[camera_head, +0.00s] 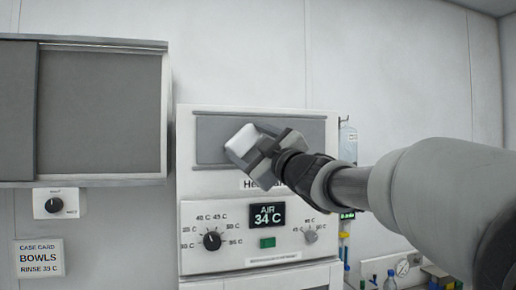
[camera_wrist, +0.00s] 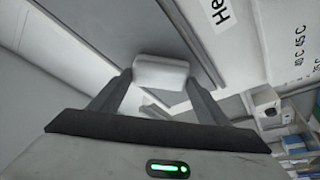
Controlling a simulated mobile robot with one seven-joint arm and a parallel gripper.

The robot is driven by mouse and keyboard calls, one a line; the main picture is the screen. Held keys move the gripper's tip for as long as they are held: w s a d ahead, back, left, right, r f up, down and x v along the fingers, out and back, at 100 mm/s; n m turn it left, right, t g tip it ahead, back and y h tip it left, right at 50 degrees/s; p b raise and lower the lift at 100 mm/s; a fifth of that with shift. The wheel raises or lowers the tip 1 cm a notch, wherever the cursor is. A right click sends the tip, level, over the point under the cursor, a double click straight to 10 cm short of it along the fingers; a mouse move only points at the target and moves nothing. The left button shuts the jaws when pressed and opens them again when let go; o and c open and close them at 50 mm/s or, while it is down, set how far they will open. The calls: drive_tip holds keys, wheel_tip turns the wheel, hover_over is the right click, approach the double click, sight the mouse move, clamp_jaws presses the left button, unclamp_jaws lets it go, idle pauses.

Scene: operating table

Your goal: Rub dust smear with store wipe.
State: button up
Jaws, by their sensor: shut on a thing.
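My gripper (camera_head: 256,150) is shut on a white block-like wipe (camera_head: 241,141), held tilted in front of the grey recessed panel at the top of the white cabinet. In the wrist view the wipe (camera_wrist: 161,72) sits between the two fingertips of my gripper (camera_wrist: 160,85), with the grey panel close behind it. I cannot tell whether the wipe touches the panel. No dust smear can be made out in either view.
The white cabinet (camera_head: 189,262) carries a dial (camera_head: 212,241), an "AIR 34 C" display (camera_head: 267,215) and a green button (camera_head: 267,242). A grey wall cupboard (camera_head: 98,112) is at left. Bottles (camera_head: 390,281) and a gauge (camera_head: 403,267) stand at lower right.

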sight(259, 140)
drive_tip(key=shift+s+a, duration=0.1)
drive_tip(key=shift+a, duration=0.35)
drive_tip(key=shift+r, duration=0.35)
drive_tip(key=w+d+p, duration=0.4)
drive_tip(key=d+p, duration=0.1)
drive_tip(key=d, duration=0.9)
idle(0.6)
drive_tip(key=shift+s+a+f+b, duration=0.1)
drive_tip(key=shift+s+a+b, duration=0.45)
drive_tip(key=shift+a, duration=1.05)
drive_tip(key=shift+s+a+b, duration=0.4)
drive_tip(key=shift+a+b, duration=0.3)
drive_tip(key=shift+a, duration=0.95)
drive_tip(key=shift+s+a+f+b, duration=0.1)
drive_tip(key=shift+s+a+b, duration=0.45)
drive_tip(key=shift+a, duration=1.05)
drive_tip(key=shift+s+a+r+b, duration=0.15)
drive_tip(key=shift+a+b, duration=0.15)
drive_tip(key=shift+a, duration=0.4)
drive_tip(key=shift+s+a+f+b, duration=0.15)
drive_tip(key=shift+a+b, duration=0.1)
drive_tip(key=shift+a, duration=0.5)
drive_tip(key=shift+s+a+r+b, duration=0.15)
drive_tip(key=shift+a+b, duration=0.15)
drive_tip(key=shift+a, duration=0.4)
drive_tip(key=shift+s, duration=0.15)
